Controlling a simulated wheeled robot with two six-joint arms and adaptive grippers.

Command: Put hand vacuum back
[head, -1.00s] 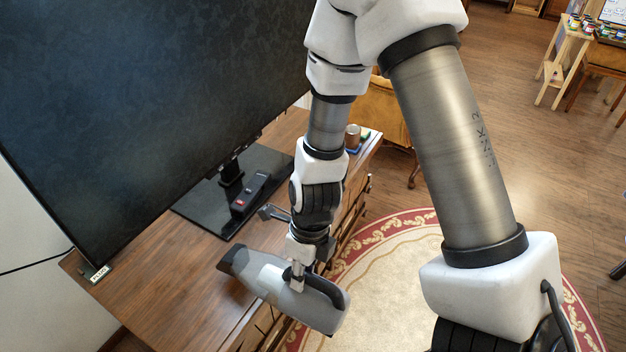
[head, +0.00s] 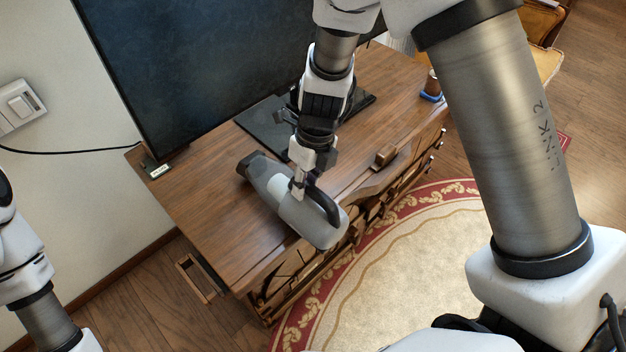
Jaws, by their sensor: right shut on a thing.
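A grey hand vacuum (head: 312,223) with a dark nozzle and a dark handle is in the middle of the head view. My right gripper (head: 299,187) comes down from above and is shut on the vacuum near its handle. The vacuum is over the front part of the wooden cabinet top (head: 205,203), with its rear end past the front edge. I cannot tell whether it touches the top. My left arm shows at the lower left, but its gripper is out of view.
A large dark screen (head: 210,75) stands on the cabinet on a black base (head: 262,128). A small cup (head: 432,83) is at the far right end. A wooden frame-like piece (head: 195,278) is low at the cabinet's left side. A round rug (head: 410,265) covers the floor in front.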

